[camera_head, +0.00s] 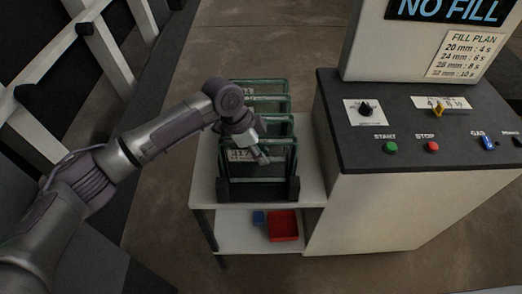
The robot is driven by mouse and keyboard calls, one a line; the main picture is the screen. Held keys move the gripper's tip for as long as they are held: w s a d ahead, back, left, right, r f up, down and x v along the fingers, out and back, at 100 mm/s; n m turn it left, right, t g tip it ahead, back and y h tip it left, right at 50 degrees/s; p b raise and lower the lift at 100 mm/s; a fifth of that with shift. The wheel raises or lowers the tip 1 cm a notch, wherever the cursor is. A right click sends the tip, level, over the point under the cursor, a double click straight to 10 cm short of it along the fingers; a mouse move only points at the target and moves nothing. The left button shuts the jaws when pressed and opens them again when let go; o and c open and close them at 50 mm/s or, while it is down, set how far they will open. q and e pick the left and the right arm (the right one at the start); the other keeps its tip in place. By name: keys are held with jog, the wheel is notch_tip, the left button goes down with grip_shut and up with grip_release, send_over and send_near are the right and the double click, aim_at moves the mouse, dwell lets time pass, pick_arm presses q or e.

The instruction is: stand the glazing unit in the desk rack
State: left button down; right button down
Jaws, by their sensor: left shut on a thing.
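Several glazing units with dark green frames stand upright, one behind another, in the black desk rack (236,190) on a white table. The front glazing unit (250,170) has a pale label at its upper left. My left gripper (262,157) reaches in from the left, over the front units. It is shut on the front glazing unit near its upper part; the exact grip is small and partly hidden by the wrist. I cannot tell whether this unit's lower edge is fully seated in the rack. My right gripper is not in view.
A control cabinet (370,205) with buttons and a dial stands close on the right. A white slanted frame (60,85) stands at left. Floor behind the table is clear.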

pick_arm(q)
jog(key=shift+r, duration=0.1)
jog(key=c, duration=0.9)
grip_release()
jog(key=v, duration=0.7)
jog(key=shift+a+r, duration=0.1)
jog(key=shift+r, duration=0.1)
